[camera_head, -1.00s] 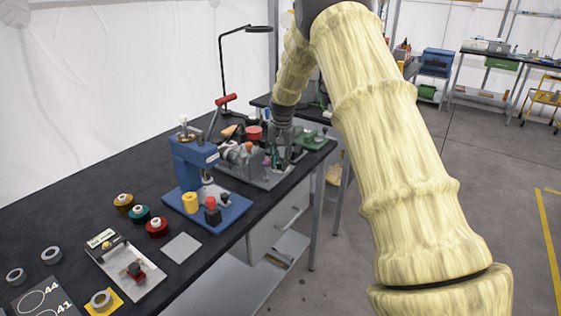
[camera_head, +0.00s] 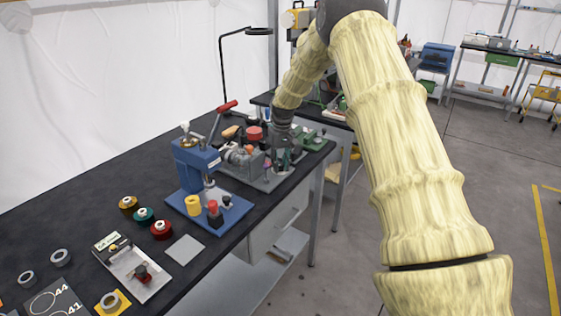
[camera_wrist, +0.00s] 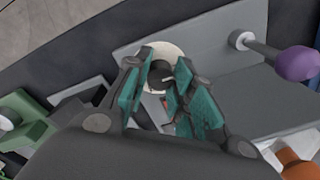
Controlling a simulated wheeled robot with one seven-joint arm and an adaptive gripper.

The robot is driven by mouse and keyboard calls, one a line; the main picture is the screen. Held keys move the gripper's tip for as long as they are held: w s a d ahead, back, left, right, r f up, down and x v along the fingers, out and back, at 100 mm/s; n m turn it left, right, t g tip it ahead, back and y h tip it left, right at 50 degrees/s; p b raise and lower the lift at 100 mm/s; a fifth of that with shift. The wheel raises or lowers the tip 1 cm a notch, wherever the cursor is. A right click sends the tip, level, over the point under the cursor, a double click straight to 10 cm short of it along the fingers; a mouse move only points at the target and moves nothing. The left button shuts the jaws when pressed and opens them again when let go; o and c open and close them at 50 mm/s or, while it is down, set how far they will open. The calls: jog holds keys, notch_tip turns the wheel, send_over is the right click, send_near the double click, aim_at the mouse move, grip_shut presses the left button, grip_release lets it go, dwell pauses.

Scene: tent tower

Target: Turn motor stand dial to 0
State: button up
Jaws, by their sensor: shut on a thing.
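The motor stand (camera_head: 243,160) is a grey machine on a grey base at the far end of the black bench. In the wrist view its grey plate (camera_wrist: 220,100) fills the right side. A cream round dial face (camera_wrist: 153,48) shows on it behind my fingertips. My gripper (camera_wrist: 166,75) has teal-padded fingers on either side of a dark knob (camera_wrist: 160,72) in the middle of that face, and is shut on it. The fingers hide part of the dial, and I cannot read its marks. In the head view my gripper (camera_head: 281,158) points down at the stand's right end.
A lever with a purple ball (camera_wrist: 296,63) sticks out close to the right of my fingers. A blue press (camera_head: 198,170) stands in front of the stand. A green machine (camera_head: 312,138) is to the right. Several spools (camera_head: 144,216) lie nearer on the bench.

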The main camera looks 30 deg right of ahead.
aim_at(282, 164)
jog(key=shift+n, duration=0.5)
jog(key=o, duration=1)
jog(key=shift+d, duration=0.1)
jog(key=shift+o, duration=0.2)
notch_tip(282, 164, up, 12)
jog(key=shift+d, duration=0.25)
jog(key=shift+s+f, duration=0.1)
